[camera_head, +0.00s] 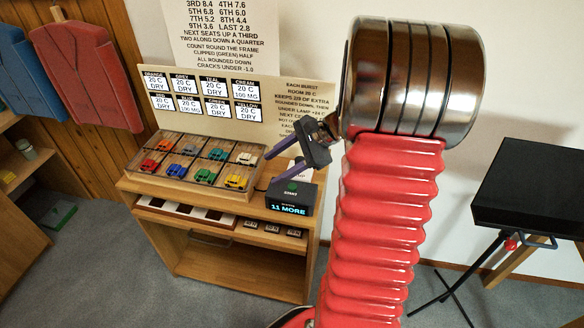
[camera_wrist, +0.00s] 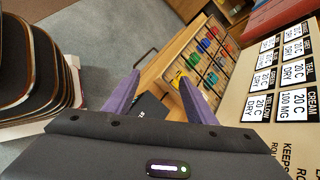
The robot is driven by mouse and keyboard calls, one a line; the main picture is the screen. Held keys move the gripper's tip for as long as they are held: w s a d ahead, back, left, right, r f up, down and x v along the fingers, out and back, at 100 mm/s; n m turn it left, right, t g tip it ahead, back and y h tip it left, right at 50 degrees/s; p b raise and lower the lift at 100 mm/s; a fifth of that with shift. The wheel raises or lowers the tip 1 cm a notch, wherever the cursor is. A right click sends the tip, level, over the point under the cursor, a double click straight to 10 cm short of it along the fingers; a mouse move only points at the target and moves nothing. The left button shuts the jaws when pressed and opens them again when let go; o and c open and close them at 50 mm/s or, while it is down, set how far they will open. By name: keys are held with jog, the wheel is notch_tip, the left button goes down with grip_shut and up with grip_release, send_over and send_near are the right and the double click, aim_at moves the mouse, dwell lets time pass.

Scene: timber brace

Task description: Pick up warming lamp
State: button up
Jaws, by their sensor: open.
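I cannot pick out a warming lamp for certain in either view; my red arm covers part of the head view. My gripper (camera_head: 269,167) is open, its two purple fingers spread above the right end of a wooden cabinet (camera_head: 215,212). In the wrist view, nothing shows held between the gripper's fingertips (camera_wrist: 159,76). A black box (camera_head: 289,197) with a green button and a display reading "11 MORE" stands on the cabinet, just below and right of the fingers. In the wrist view, part of a dark box (camera_wrist: 150,108) shows beyond the fingers.
A divided wooden tray (camera_head: 193,163) with several toy cars lies left of my gripper. A card board (camera_head: 203,97) stands behind it. Coloured jackets (camera_head: 90,70) hang at left. A black slab (camera_head: 530,190) with thin black legs stands at right. Grey floor is open in front.

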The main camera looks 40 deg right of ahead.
jog(key=s+d+f+m+t+h, duration=0.1)
jog(key=d+f+m+t, duration=0.2)
jog(key=d, duration=0.7)
jog(key=s+d+f+m+t+h, duration=0.1)
jog(key=s+d+f+m+t, duration=0.1)
jog(key=d+f+m, duration=0.4)
jog(key=d+m+t, duration=0.1)
jog(key=d, duration=0.3)
jog(key=shift+d+f+m, duration=0.25)
jog(key=shift+d+m, duration=0.15)
jog(key=shift+w, duration=0.1)
jog(key=shift+x, duration=4.3)
jog(key=shift+r, duration=0.1)
jog(key=shift+x, duration=2.65)
jog(key=shift+a+r, duration=0.1)
jog(key=shift+r, duration=0.05)
